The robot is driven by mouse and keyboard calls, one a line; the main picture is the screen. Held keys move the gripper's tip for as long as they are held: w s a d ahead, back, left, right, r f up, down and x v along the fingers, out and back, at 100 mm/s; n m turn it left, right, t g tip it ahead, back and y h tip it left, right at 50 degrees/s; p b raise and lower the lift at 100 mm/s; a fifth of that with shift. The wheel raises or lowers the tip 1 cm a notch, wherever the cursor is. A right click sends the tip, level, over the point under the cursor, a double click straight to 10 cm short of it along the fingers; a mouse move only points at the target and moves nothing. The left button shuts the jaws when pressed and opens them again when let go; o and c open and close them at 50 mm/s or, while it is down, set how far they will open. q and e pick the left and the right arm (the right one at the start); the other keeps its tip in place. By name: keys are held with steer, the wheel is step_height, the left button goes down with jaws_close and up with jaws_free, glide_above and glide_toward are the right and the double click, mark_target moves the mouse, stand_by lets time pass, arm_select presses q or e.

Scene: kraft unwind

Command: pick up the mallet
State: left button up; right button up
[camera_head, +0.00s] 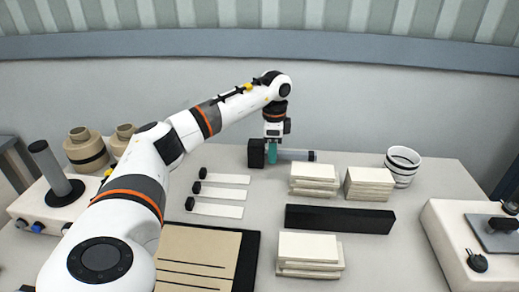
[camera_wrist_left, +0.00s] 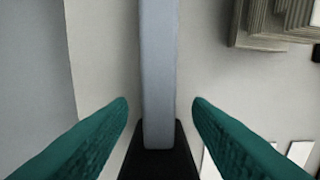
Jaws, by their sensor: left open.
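The mallet (camera_head: 295,154) lies at the back of the table, its black head to the left and its pale grey handle pointing right to a dark end. My left gripper (camera_head: 272,152) points down at the handle, close beside the head. In the left wrist view the handle (camera_wrist_left: 159,70) runs between the two open green fingers, with a gap on each side, and the black head shows at the bottom. The left gripper (camera_wrist_left: 160,108) is open and holds nothing. Whether the fingertips reach below the handle I cannot tell. My right gripper is not in view.
Stacks of cream blocks (camera_head: 313,175) and a white cup with dark bands (camera_head: 402,166) stand to the right. A long black bar (camera_head: 340,219) lies in front of them. White strips with black ends (camera_head: 222,178) and a brown board (camera_head: 195,255) lie nearer. Kraft rolls (camera_head: 85,148) stand left.

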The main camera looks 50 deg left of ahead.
arm_select(q)
step_height(320, 180, down, 2)
steer(key=shift+a, duration=0.1)
steer(key=shift+r, duration=0.1)
jaws_close()
